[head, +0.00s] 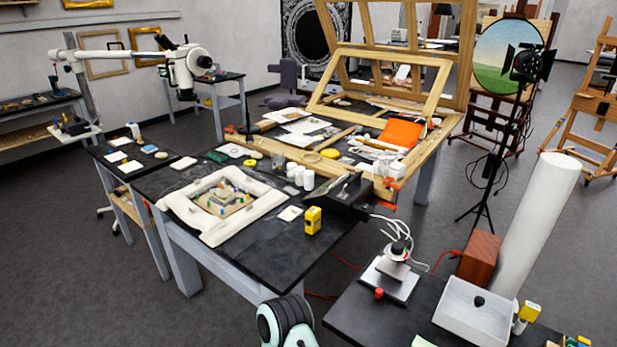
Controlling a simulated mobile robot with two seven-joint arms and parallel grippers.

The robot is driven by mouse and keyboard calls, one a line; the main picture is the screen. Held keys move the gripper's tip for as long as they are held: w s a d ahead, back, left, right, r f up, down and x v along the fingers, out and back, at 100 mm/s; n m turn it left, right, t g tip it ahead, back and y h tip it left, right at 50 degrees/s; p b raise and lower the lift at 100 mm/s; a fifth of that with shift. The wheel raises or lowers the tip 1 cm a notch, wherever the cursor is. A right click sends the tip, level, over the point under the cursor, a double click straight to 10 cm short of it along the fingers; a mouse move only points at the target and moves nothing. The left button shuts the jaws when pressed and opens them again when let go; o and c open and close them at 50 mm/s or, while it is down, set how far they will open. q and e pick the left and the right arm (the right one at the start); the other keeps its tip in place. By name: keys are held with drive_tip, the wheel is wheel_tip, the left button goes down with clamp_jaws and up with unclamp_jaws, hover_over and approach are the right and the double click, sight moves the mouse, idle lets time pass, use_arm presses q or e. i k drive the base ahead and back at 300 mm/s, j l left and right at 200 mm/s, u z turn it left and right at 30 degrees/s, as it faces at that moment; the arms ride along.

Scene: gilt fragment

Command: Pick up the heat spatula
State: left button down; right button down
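I cannot single out the heat spatula with certainty. A black box-shaped device (338,194) stands at the right side of the dark worktable, with small tool-like shapes on top that are too small to tell. White cables run from its right side toward the front table. A small metal-based device (391,276) with a dark knob stands on the front right table, and cables reach it too. Neither of my grippers is in view.
The dark worktable (285,246) carries a pale padded frame (180,205) around a gilt fragment (222,198), a yellow block (313,220) and white jars (308,180). The front right table holds a white tray (470,308), a brown block (479,258) and a red-capped item (379,293).

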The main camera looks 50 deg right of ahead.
sight(348, 183)
drive_tip(key=i+z, duration=0.25)
drive_tip(key=i, duration=0.2)
drive_tip(key=i+j+z, duration=0.55)
drive_tip(key=i, duration=0.3)
drive_tip(key=i+z, duration=0.15)
drive_tip(key=z, duration=0.25)
drive_tip(key=i+z, duration=0.2)
drive_tip(key=z, duration=0.15)
drive_tip(key=i+z, duration=0.15)
drive_tip(key=z, duration=0.25)
drive_tip(key=i+j+z, duration=0.15)
drive_tip(key=z, duration=0.25)
drive_tip(key=i+j+z, duration=0.1)
drive_tip(key=i+z, duration=0.2)
drive_tip(key=i+j+z, duration=0.1)
drive_tip(key=z, duration=0.25)
drive_tip(key=i+j, duration=0.05)
drive_tip(key=i, duration=0.05)
